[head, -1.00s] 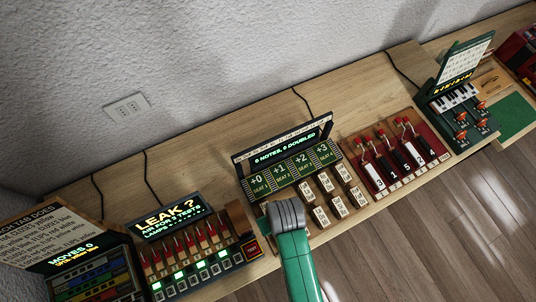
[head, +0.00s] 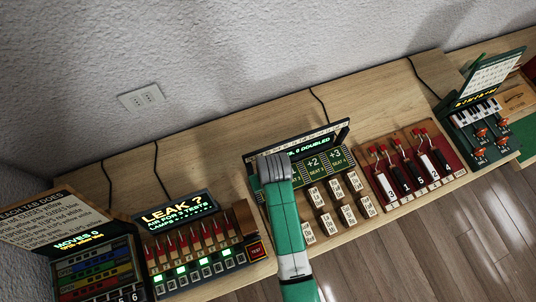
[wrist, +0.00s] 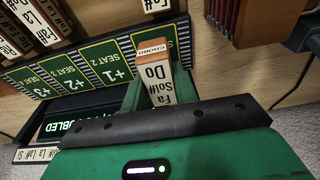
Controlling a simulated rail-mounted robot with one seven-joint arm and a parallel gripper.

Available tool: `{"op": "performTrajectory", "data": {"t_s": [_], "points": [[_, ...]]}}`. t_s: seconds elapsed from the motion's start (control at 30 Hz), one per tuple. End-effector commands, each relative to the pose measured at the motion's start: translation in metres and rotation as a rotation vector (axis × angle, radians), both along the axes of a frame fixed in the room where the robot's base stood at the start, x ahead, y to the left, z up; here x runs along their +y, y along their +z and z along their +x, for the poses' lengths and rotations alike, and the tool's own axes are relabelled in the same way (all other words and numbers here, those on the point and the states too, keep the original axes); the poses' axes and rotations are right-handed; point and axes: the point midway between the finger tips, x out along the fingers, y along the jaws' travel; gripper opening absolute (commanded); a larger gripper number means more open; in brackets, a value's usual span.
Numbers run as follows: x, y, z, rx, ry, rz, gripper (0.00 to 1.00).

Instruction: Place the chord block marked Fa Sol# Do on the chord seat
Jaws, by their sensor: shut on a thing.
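The chord block marked Fa Sol# Do (wrist: 158,90) is a wooden block with a white lettered face and a CHORD label on its end. My gripper (wrist: 152,82) is shut on it in the wrist view, and a green finger shows beside it. The block is at the green seat panel (wrist: 85,77), beside the panel's +1 field; I cannot tell whether it touches the panel. In the head view my arm hides the gripper, the block and the left part of the seat panel (head: 322,166). Which place is the chord seat is not clear.
Several other lettered blocks (head: 333,190) stand in two rows in front of the panel. A lit display (head: 310,146) stands behind it. The LEAK unit (head: 190,235) is at left, a red unit with numbered levers (head: 413,170) at right. Bare tabletop (head: 235,130) lies behind.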

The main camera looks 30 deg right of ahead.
Motion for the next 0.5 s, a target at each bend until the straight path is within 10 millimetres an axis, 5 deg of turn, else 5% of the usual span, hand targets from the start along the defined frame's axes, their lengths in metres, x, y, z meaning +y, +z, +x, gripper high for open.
{"op": "performTrajectory", "data": {"t_s": [0.17,0.3,0.5], "points": [[-0.003,0.000,0.013,-0.002,0.000,-0.001,0.06],[-0.002,-0.029,0.009,0.002,0.000,0.000,0.06],[-0.002,-0.036,0.009,-0.001,0.000,0.000,0.06]]}}
